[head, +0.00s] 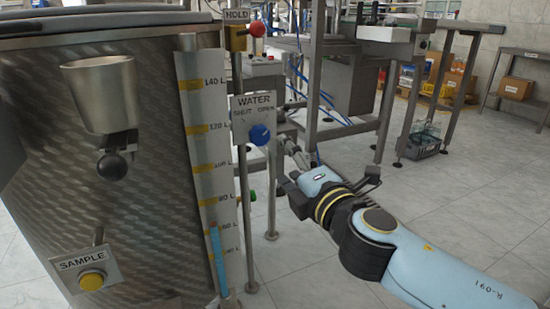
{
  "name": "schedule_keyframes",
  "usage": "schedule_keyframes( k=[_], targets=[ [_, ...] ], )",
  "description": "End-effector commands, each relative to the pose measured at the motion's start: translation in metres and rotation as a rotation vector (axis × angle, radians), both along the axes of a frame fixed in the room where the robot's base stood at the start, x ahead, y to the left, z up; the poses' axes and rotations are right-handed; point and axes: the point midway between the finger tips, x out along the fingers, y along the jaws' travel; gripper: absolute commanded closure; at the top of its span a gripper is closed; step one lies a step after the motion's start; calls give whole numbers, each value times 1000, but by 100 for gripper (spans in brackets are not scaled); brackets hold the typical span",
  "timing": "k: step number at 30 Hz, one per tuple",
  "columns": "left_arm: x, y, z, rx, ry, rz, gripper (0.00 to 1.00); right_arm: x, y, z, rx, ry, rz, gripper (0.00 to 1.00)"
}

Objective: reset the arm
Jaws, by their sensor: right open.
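My right arm comes in from the lower right. My right gripper (291,147) is open and empty, in front of the machine frame and just right of the blue WATER knob (260,134). Its fingers point up and left and look small, and a gap shows between them and the knob. The knob sits on a white plate marked SHUT and OPEN. My left gripper is not in view.
A large steel tank (150,205) with a metal cup (101,92), a SAMPLE button (92,281) and a level scale (203,135) fills the left. A red HOLD knob (257,30) tops a post. Steel machine frames stand behind; clear tiled floor (470,205) lies right.

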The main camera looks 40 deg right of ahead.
Motion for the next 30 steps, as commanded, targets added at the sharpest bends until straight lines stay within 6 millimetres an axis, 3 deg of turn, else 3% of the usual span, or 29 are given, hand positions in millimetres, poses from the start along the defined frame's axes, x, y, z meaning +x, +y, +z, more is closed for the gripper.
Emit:
schedule_keyframes(
  k=[8, 11, 12, 14, 16, 20, 24, 26, 30],
  targets=[
    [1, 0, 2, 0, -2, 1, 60, 0, 0, 3, 0, -2, 0, 32],
    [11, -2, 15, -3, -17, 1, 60, 1, 0, 18, 5, -9, -3, 32],
    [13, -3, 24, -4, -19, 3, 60, 1, -2, 11, 14, 21, -12, 32],
    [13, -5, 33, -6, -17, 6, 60, -3, -7, -23, 66, 101, -28, 32],
    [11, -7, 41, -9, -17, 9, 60, -14, -12, -71, 159, 204, -54, 32],
    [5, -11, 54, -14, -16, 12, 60, -57, -16, -169, 383, 407, -135, 32],
    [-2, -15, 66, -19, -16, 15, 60, -133, -13, -262, 636, 603, -279, 32],
    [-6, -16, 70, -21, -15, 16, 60, -171, -10, -296, 744, 675, -359, 32],
    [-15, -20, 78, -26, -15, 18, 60, -273, 1, -356, 978, 815, -586, 32]
  ],
)
